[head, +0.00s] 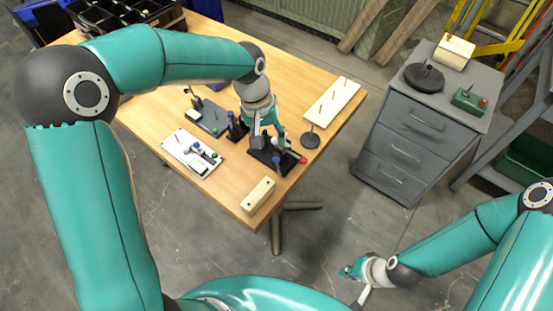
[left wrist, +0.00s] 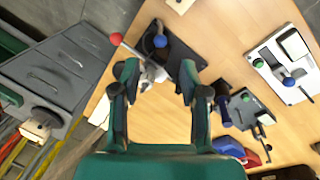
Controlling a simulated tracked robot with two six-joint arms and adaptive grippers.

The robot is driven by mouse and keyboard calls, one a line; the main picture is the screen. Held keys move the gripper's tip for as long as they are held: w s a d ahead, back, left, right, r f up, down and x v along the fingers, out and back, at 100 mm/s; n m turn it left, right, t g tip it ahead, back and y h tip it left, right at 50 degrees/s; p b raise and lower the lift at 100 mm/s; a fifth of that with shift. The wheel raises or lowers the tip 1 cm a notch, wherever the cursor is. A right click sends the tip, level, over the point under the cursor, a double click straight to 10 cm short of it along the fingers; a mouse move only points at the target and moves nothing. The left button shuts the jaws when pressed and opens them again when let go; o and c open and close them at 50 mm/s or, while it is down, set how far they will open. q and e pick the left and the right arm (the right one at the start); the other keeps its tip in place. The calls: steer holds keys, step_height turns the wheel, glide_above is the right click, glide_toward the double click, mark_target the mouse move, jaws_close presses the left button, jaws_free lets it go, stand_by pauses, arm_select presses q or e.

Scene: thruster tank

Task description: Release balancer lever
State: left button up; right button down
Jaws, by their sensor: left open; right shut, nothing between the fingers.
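A black-based device (head: 262,154) stands near the table's front right edge. It carries a silver lever with a red knob (head: 303,160) and a blue knob. In the left wrist view the red knob (left wrist: 116,38) sticks out left of the base and the blue knob (left wrist: 160,41) is on top. I cannot tell which lever is the balancer lever. My left gripper (head: 268,138) is above this device, partly hiding it. Its fingers, seen in the left wrist view (left wrist: 158,82), are apart, with metal parts of the device beyond the gap. My right gripper (head: 353,270) is shut and empty, low over the floor.
A white panel (head: 180,154) and a grey panel (head: 207,117) with knobs lie to the left. A wooden block (head: 258,196) sits at the front edge. A pale peg board (head: 332,103) and a black disc (head: 311,141) lie to the right. A grey cabinet (head: 415,126) stands beyond.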

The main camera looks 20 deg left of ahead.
mark_target(276, 158)
arm_select(q)
steer(key=f, duration=0.3)
steer(key=d+f, duration=0.1)
steer(key=f, duration=0.6)
steer(key=shift+w+d+f+p, duration=0.2)
steer(key=shift+d+f+p, duration=0.05)
steer(key=shift+d+p, duration=0.15)
jaws_close()
